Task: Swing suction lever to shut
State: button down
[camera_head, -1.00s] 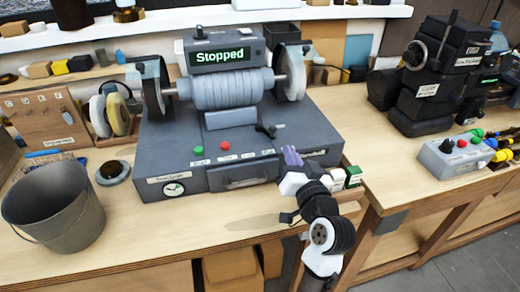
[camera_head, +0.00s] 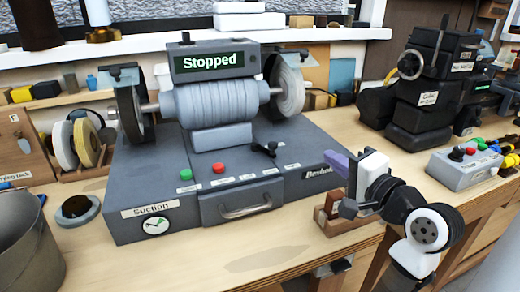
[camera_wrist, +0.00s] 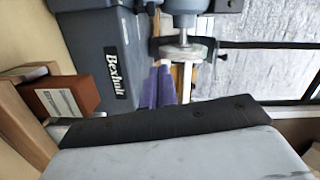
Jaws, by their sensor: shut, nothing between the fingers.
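The grey bench grinder (camera_head: 215,160) stands on the wooden bench, its display reading "Stopped". A black lever (camera_head: 264,149) sits on its top deck, right of the red and green buttons. A "Suction" label and round gauge (camera_head: 156,225) are on the left front face. My gripper (camera_head: 331,159), with purple fingers, is shut and empty at the machine's right front corner, right of the lever and apart from it. In the wrist view the fingers (camera_wrist: 157,84) lie together beside the "Bexhult" lettering. The lever cannot be made out there.
Grinding wheels (camera_head: 289,88) flank the machine's upper part. A small labelled block (camera_wrist: 63,96) lies near the wrist at the right front corner. A bucket (camera_head: 25,245) stands at left. A control box (camera_head: 465,167) and black machine (camera_head: 430,85) stand at right. The front bench strip is mostly clear.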

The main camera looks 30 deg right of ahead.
jog(key=w, duration=0.3)
jog(key=w+p, duration=0.1)
jog(key=w, duration=0.2)
jog(key=w+d+p, duration=0.1)
jog(key=w, duration=0.2)
jog(key=shift+w+f, duration=0.15)
jog(key=shift+w, duration=0.25)
jog(key=shift+w+a+f, duration=0.15)
jog(key=shift+a, duration=0.5)
jog(key=shift+w+a+f, duration=0.1)
jog(key=shift+w+a, duration=0.05)
jog(key=shift+a, duration=0.45)
jog(key=shift+w+a+f+p, duration=0.2)
jog(key=shift+a+p, duration=0.1)
jog(key=shift+a, duration=0.3)
jog(key=shift+r, duration=0.1)
